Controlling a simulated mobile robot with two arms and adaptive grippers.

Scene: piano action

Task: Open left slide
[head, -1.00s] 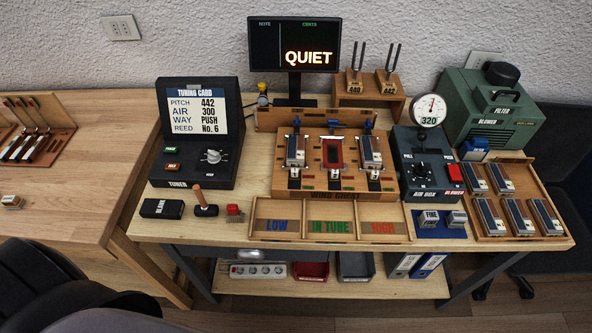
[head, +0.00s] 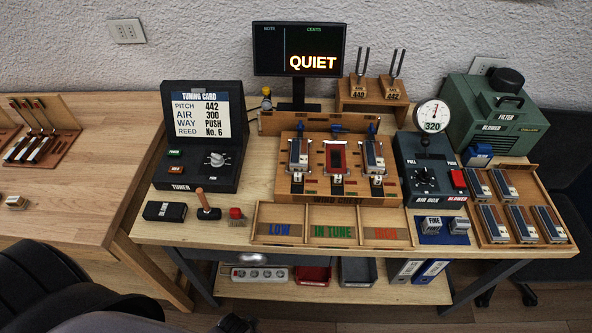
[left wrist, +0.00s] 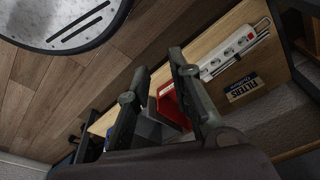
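The wind chest (head: 340,188) stands in the middle of the bench in the head view, with two silver reed blocks, left (head: 299,157) and right (head: 374,158), and a red-framed slot (head: 336,156) between them. Blue pieces stick up along its back edge; the left blue piece (head: 302,127) is behind the left block. I cannot tell how far the left slide is out. My left gripper (left wrist: 158,62) is open and empty in the left wrist view, its fingers apart, low near the under-bench shelf. My right gripper is not in view.
On the bench, the tuner (head: 200,135) is left of the chest, the air box (head: 425,170) right, and the sorting tray (head: 333,209) in front.

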